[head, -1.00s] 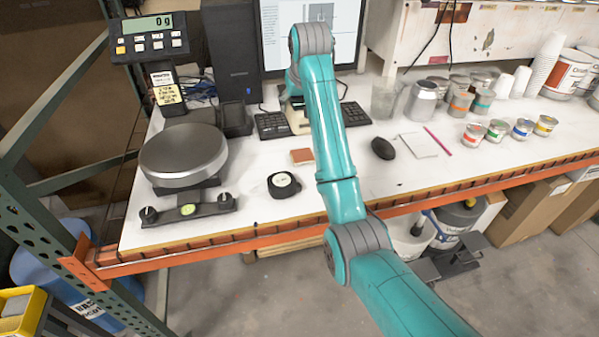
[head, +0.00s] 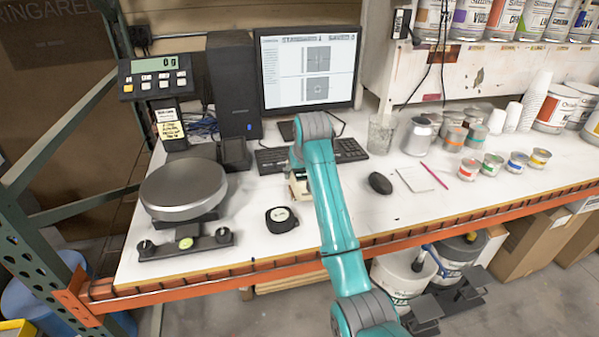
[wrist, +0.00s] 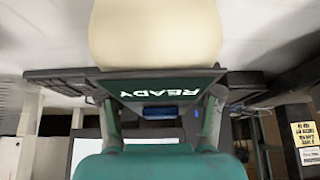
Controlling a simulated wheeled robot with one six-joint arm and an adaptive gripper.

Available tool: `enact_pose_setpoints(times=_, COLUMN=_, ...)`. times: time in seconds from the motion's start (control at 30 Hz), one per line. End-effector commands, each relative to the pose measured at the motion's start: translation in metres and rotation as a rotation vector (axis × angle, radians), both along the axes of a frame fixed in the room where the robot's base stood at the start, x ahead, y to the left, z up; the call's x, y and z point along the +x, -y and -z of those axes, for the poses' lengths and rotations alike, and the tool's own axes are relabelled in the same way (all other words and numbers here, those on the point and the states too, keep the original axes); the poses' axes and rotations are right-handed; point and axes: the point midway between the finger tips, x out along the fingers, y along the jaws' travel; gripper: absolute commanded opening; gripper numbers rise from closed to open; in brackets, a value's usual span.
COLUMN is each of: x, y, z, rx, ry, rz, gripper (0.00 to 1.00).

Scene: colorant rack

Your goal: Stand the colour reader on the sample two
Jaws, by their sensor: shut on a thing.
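The colour reader (wrist: 155,35) fills the top middle of the wrist view. It has a cream body and a dark screen that reads READY. My gripper (wrist: 160,110) is shut on it, with a finger on each side. In the head view a small cream part of the reader (head: 299,187) shows beside my forearm, over the white bench. My arm hides most of the gripper there. No sample tile is visible now; the reader and arm cover the place where a brown square lay. I cannot tell whether the reader touches anything below it.
The scale (head: 183,190) stands further left. The keyboard (head: 270,160) and monitor (head: 308,70) are behind. A mouse (head: 380,183), notepad (head: 415,178) and several small cans are right.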

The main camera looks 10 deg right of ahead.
Motion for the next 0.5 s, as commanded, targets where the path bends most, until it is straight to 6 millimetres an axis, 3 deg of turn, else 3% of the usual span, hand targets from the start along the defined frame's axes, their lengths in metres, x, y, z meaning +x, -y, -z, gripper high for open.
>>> enact_pose_setpoints(times=0.4, x=0.0008, y=0.0000, z=0.0032, rx=0.000, ry=0.005, rz=0.000, gripper=0.00)
enact_pose_setpoints(times=0.43, x=0.0005, y=0.0000, z=0.0042, rx=0.000, ry=0.003, rz=0.000, gripper=0.71)
enact_pose_setpoints(times=0.5, x=0.0004, y=0.0000, z=0.0041, rx=0.000, ry=0.003, rz=0.000, gripper=0.89)
